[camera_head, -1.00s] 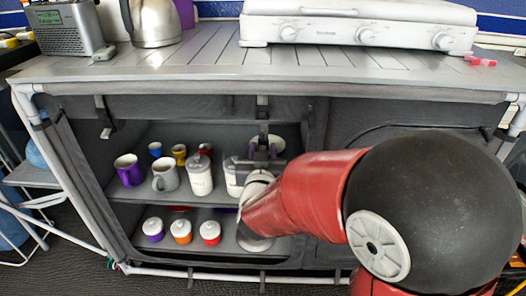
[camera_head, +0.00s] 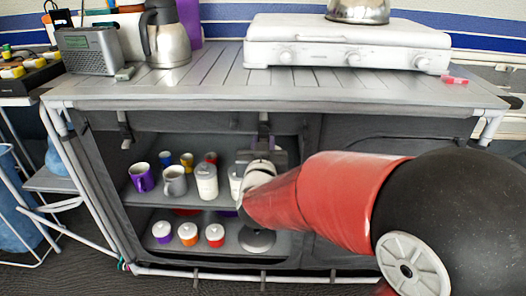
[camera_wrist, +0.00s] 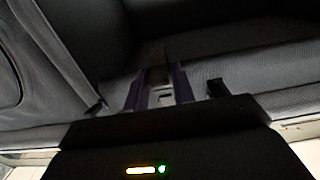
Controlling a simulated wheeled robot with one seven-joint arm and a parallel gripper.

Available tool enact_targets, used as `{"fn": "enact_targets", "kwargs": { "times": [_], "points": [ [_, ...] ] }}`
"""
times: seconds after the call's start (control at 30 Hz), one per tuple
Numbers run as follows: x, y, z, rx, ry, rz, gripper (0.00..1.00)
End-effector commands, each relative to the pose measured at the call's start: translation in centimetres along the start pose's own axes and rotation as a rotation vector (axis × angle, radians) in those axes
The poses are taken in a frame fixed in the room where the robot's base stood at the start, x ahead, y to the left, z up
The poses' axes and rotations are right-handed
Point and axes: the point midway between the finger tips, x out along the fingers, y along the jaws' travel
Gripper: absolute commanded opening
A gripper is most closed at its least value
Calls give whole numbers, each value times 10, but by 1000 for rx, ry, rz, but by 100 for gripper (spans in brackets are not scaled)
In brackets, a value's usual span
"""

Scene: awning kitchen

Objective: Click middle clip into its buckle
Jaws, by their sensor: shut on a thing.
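The middle clip's dark strap (camera_head: 263,124) hangs from the top front edge of the grey fabric cupboard. My gripper (camera_head: 262,155) is just below it, in front of the open shelves. In the wrist view, the two fingers of my gripper (camera_wrist: 161,88) are close together around a small dark piece (camera_wrist: 153,54), which looks like the clip. The view is dark and blurred there. The buckle cannot be made out, so I cannot tell whether clip and buckle touch. Another strap with a clip (camera_head: 125,126) hangs free at the left of the opening.
The upper shelf holds a purple mug (camera_head: 142,178), a grey mug (camera_head: 174,181) and white canisters (camera_head: 206,181) close to my gripper. Lidded jars (camera_head: 188,234) stand on the lower shelf. The countertop (camera_head: 200,84) overhangs above, with a stove (camera_head: 345,52) on it.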

Motion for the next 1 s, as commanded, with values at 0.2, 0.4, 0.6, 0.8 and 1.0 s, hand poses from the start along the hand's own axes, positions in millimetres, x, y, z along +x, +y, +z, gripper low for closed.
{"fn": "enact_targets", "kwargs": {
  "times": [0.2, 0.4, 0.6, 0.8, 1.0],
  "points": [
    [-1, 0, -5, 2, 8, 0, 0],
    [-1, 0, -6, 3, 9, 0, 38],
    [0, 0, -4, 2, 6, 0, 40],
    [-9, -1, -4, 3, 4, -2, 40],
    [-42, -1, -4, 4, 6, -4, 40]
  ]
}}
